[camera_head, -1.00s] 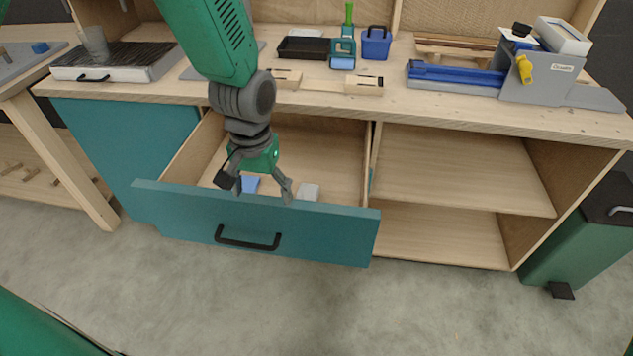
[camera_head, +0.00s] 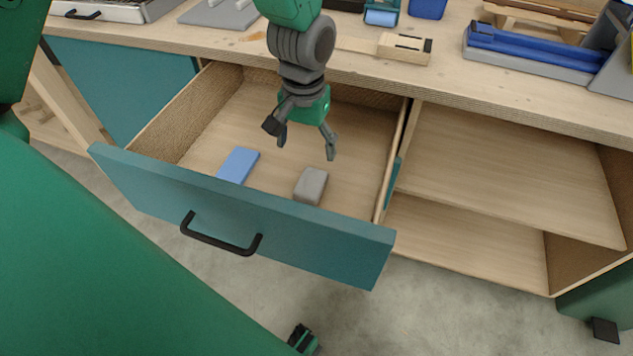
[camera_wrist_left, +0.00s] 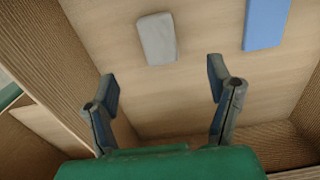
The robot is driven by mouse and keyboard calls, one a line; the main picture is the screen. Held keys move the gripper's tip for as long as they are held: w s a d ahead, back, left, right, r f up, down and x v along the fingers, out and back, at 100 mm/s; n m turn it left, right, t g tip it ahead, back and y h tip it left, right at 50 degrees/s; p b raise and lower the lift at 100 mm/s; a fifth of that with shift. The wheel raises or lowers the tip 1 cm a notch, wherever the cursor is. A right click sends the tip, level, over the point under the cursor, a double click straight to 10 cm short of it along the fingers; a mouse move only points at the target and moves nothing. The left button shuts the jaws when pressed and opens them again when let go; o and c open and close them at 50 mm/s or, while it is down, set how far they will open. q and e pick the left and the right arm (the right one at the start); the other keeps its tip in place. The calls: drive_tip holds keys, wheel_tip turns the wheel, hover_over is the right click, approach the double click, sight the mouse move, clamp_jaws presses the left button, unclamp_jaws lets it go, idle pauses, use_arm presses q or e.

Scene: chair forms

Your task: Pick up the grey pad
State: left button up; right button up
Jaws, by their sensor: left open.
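The grey pad (camera_head: 311,185) lies flat on the floor of the open drawer, close to the drawer front. In the left wrist view the grey pad (camera_wrist_left: 157,38) shows beyond the fingertips, between them but nearer the left finger. My left gripper (camera_head: 304,147) is open and empty, above the drawer floor and behind the pad in the head view. Its spread fingers also show in the left wrist view (camera_wrist_left: 163,82). It is apart from the pad. My right gripper cannot be made out for certain.
A blue pad (camera_head: 238,165) lies in the drawer left of the grey one. The teal drawer front (camera_head: 300,235) with a black handle and the wooden side walls bound the space. The worktop (camera_head: 350,55) above carries tools and a wooden block (camera_head: 405,48). Open shelves stand at the right.

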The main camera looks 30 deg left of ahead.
sight(310, 184)
use_arm(q)
drive_tip(key=f+b, duration=0.1)
drive_tip(key=f, duration=0.7)
drive_tip(key=shift+s+d+b, duration=0.1)
drive_tip(key=shift+d+b, duration=0.1)
drive_tip(key=shift+b, duration=0.2)
drive_tip(key=f, duration=0.1)
drive_tip(key=f+b, duration=0.1)
drive_tip(key=f, duration=0.3)
drive_tip(key=shift+w+f+b, duration=0.1)
drive_tip(key=shift+w+b, duration=0.2)
drive_tip(key=shift+b, duration=0.1)
drive_tip(key=c, duration=1)
